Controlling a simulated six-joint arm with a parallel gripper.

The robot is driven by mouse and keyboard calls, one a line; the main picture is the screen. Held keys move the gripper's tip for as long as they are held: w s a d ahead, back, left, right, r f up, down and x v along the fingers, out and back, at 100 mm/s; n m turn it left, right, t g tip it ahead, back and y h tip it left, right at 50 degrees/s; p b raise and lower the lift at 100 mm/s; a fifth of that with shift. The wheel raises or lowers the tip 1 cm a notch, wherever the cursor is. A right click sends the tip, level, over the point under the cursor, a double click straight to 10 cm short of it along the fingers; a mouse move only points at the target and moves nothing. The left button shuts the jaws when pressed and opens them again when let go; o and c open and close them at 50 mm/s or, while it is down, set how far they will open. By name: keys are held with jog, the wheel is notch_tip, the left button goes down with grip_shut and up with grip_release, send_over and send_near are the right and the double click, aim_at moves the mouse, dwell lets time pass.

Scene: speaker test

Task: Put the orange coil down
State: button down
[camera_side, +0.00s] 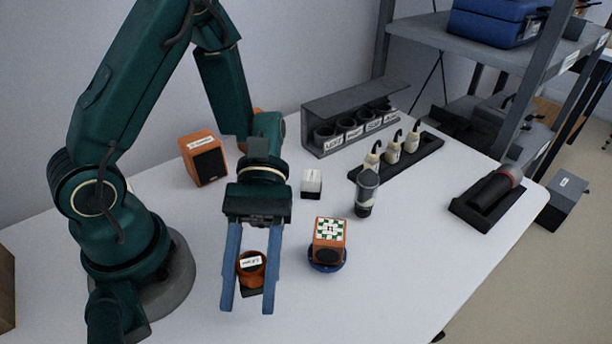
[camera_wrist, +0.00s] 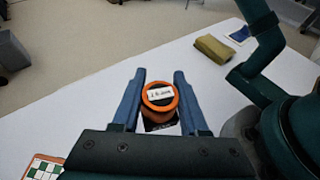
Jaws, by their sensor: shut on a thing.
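The orange coil (camera_side: 251,263) is a short orange ring with a dark middle and a white label across it. It is between the two blue fingers of my gripper (camera_side: 248,306), which is shut on it. In the wrist view the coil (camera_wrist: 160,110) shows between the fingers (camera_wrist: 160,73), with its label facing the camera. A small dark piece (camera_side: 251,292) shows just below the coil; I cannot tell whether it is part of it. The coil is over the white table (camera_side: 190,300); its height above the surface is unclear.
An orange box with a green-and-white checker pattern (camera_side: 329,233) sits on a blue round base (camera_side: 327,266) to the right. Behind are an orange speaker (camera_side: 208,163), a white block (camera_side: 311,184) and a grey cylinder (camera_side: 367,195).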

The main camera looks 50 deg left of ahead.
aim_at(259, 322)
jog(key=shift+f, duration=3.05)
jog(key=shift+f, duration=0.45)
jog(key=shift+c, duration=1.8)
grip_release()
jog(key=shift+a, duration=0.1)
